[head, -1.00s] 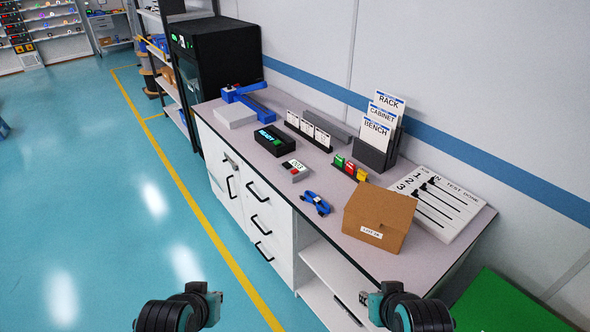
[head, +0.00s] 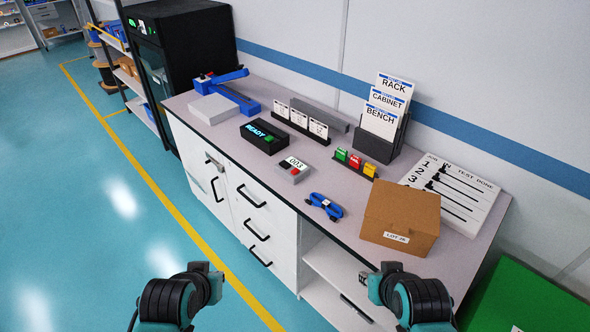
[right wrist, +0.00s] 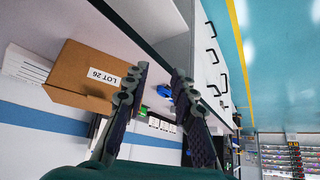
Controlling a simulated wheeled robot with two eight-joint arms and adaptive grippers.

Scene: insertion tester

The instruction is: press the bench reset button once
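A small grey box (head: 293,170) with a red button, a dark button and a display reading 003 sits on the bench top. To its left is a black device (head: 260,138) with a lit READY display and a green patch on top. Which of these carries the reset button I cannot tell. My left gripper (head: 211,278) is low in front of the bench, its fingers hard to make out. My right gripper (head: 366,281) is also in front of the bench, apart from everything on it. In the right wrist view its fingers (right wrist: 162,80) are spread with nothing between them.
A black cabinet (head: 184,55) stands at left. The floor (head: 75,215) is clear.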

